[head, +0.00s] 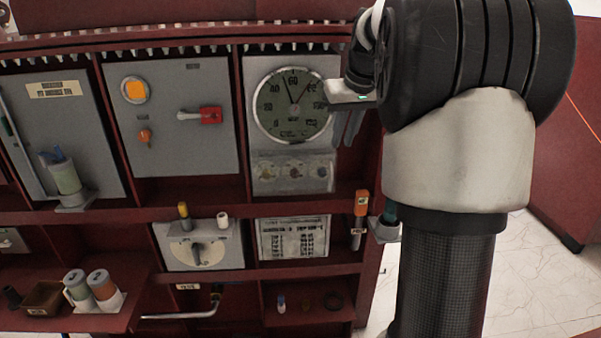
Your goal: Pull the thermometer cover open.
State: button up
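The thermometer (292,105) is a large round dial with a dark greenish face, pale numbers and a pale rim, on a grey panel in the upper middle of the head view. Its round cover (256,122) appears to lie flat over the face, though the clear part is hard to make out. My gripper (349,94) shows as a pale body with a small green light, just right of the dial. My arm hides part of it. I cannot make out its fingertips or whether they touch the cover's edge.
Below the dial is a translucent window (293,172) over several small gauges. To the left is a panel with a red-handled switch (209,115) and an orange lamp (134,90). An orange-handled tool (361,204) stands at lower right. Red shelf edges frame the panels.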

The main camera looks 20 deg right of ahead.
aim_at(331, 176)
jog(key=x, duration=1.7)
grip_shut()
jog(key=shift+r, duration=0.1)
dwell(0.8)
